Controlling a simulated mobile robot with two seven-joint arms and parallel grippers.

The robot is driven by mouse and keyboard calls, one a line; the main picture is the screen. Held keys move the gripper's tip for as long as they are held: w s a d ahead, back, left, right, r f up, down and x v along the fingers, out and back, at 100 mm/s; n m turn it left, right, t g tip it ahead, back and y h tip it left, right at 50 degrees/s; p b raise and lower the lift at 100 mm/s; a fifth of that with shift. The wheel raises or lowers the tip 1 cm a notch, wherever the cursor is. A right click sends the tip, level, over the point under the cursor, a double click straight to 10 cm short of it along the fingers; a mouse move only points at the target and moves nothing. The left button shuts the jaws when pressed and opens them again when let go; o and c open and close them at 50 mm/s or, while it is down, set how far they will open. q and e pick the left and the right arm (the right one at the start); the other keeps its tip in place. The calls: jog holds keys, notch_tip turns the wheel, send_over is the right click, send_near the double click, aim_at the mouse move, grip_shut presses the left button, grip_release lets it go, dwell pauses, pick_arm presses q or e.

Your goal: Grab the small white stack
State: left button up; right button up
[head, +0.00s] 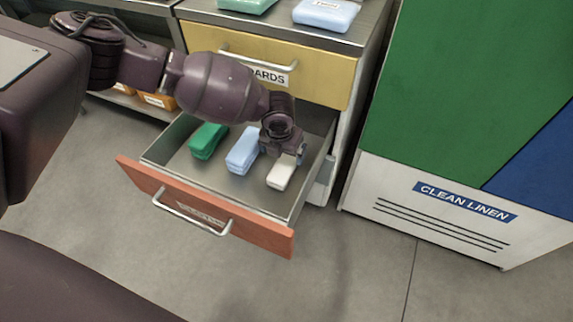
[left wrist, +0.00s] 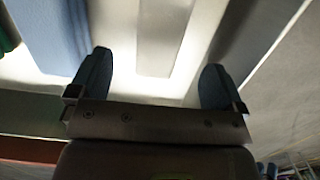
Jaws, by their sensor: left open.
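The small white stack (head: 283,172) lies in the open drawer (head: 185,197), on its right side. My left gripper (head: 288,152) is in the drawer at the far end of the white stack and hides that end. In the left wrist view my left gripper (left wrist: 155,85) is open, its two dark fingertips spread apart. The white stack (left wrist: 160,38) shows there beyond and between the fingertips, with nothing held. My right gripper is in neither view.
A light blue stack (head: 242,150) and a green stack (head: 208,139) lie left of the white one. The drawer walls surround them. A yellow drawer (head: 315,87) is above. A clean linen cabinet (head: 440,205) stands to the right.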

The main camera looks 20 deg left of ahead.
aim_at(286, 162)
pick_arm(q)
notch_tip(286, 162, down, 2)
jog(key=shift+w+f, duration=0.15)
jog(key=shift+f+b, duration=0.35)
jog(key=shift+b, duration=0.05)
jog(key=f, duration=0.2)
jog(key=f+b, duration=0.1)
jog(key=shift+w+f, duration=0.45)
jog(key=shift+f, duration=0.1)
jog(key=shift+w, duration=0.1)
jog(key=shift+r, duration=0.2)
jog(key=shift+c, duration=0.3)
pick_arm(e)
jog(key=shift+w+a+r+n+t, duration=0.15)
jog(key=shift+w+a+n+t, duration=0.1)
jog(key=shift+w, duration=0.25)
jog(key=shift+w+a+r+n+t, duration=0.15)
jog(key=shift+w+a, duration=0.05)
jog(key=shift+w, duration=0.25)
pick_arm(q)
jog(key=c, duration=1)
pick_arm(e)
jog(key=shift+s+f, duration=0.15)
